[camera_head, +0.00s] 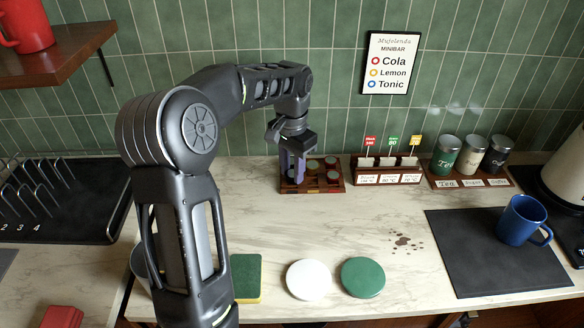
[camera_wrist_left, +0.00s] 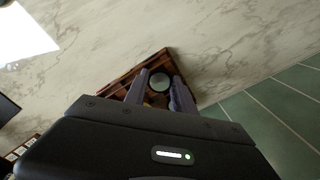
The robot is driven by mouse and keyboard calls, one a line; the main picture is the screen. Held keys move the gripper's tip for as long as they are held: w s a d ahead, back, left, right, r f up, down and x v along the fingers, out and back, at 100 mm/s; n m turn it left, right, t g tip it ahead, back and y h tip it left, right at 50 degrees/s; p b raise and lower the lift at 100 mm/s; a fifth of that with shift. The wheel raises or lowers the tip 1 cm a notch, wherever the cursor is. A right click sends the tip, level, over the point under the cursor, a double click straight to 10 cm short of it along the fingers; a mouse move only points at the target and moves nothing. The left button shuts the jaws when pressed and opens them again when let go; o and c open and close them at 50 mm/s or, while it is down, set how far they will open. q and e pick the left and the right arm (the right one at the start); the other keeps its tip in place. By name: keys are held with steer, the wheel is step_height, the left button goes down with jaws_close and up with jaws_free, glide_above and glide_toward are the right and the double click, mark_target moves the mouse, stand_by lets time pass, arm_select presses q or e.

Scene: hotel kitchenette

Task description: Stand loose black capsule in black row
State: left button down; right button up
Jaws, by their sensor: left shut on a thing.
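The wooden capsule rack (camera_head: 334,188) stands on the counter near the tiled wall. It has several capsules with pale round tops, and some red shows among them. My left gripper (camera_head: 293,178) points down over the rack's left part. In the left wrist view, a pale round capsule top (camera_wrist_left: 160,83) shows between the fingers, with the rack (camera_wrist_left: 165,58) beneath. Which capsules are black, and whether the held one touches the rack, is unclear. My right gripper is not in view.
A holder with tagged sticks (camera_head: 388,178) stands close right of the rack, then several canisters (camera_head: 446,155). A blue mug (camera_head: 522,222) sits on a dark mat (camera_head: 470,262). White (camera_head: 308,279) and green (camera_head: 363,277) discs lie in front.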

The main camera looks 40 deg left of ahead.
mark_target(292, 173)
arm_select(q)
steer(key=c, duration=1)
jaws_free()
steer(key=shift+c, duration=0.2)
steer(key=shift+r+p, duration=0.4)
steer(key=shift+r, duration=0.15)
step_height(292, 173, up, 6)
steer(key=shift+f, duration=0.1)
step_height(292, 173, up, 6)
steer(key=p, duration=0.4)
steer(key=shift+r, duration=0.2)
